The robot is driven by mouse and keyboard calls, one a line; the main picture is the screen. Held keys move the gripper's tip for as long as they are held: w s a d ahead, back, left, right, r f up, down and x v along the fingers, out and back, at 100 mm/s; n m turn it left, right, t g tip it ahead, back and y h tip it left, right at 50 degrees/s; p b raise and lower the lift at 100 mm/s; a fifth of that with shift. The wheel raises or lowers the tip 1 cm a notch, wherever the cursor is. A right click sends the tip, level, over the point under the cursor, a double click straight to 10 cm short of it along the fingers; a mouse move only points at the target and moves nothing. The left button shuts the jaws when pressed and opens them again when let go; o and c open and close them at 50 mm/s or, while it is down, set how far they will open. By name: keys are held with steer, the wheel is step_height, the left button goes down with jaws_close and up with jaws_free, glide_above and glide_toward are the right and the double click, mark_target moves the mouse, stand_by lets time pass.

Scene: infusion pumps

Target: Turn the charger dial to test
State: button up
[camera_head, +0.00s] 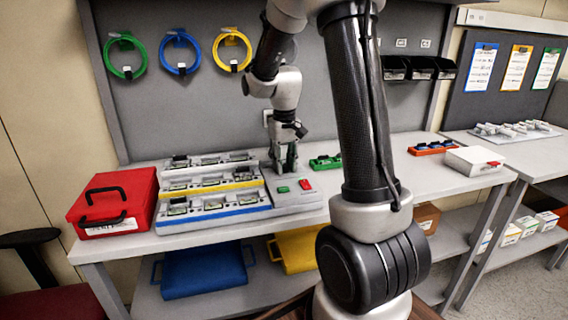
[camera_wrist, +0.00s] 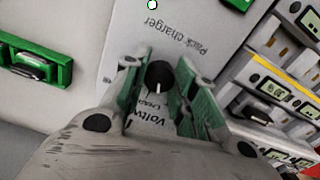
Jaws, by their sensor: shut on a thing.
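The pack charger (camera_head: 300,195) is a light grey unit on the bench, at the right end of the racks of packs. Its face (camera_wrist: 150,48) fills the middle of the wrist view, with "Pack charger" printed upside down. The black round dial (camera_wrist: 158,74) has a white pointer mark facing down in the wrist view. My gripper (camera_wrist: 157,84) is over the charger with its green fingertips on both sides of the dial, shut on it. The lettering near the dial is partly hidden by my fingers. In the head view my gripper (camera_head: 284,158) points down and hides the dial.
Pack racks (camera_head: 210,185) stand directly left of the charger, with a red case (camera_head: 112,203) beyond them. A green tray (camera_head: 326,162) lies to the right, also close in the wrist view (camera_wrist: 38,62). A white box (camera_head: 474,160) stands further right.

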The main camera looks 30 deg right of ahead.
mark_target(284, 165)
steer(key=n, duration=0.5)
stand_by(0.6)
steer(key=o, duration=1)
step_height(284, 165, up, 12)
steer(key=shift+r, duration=0.1)
stand_by(0.4)
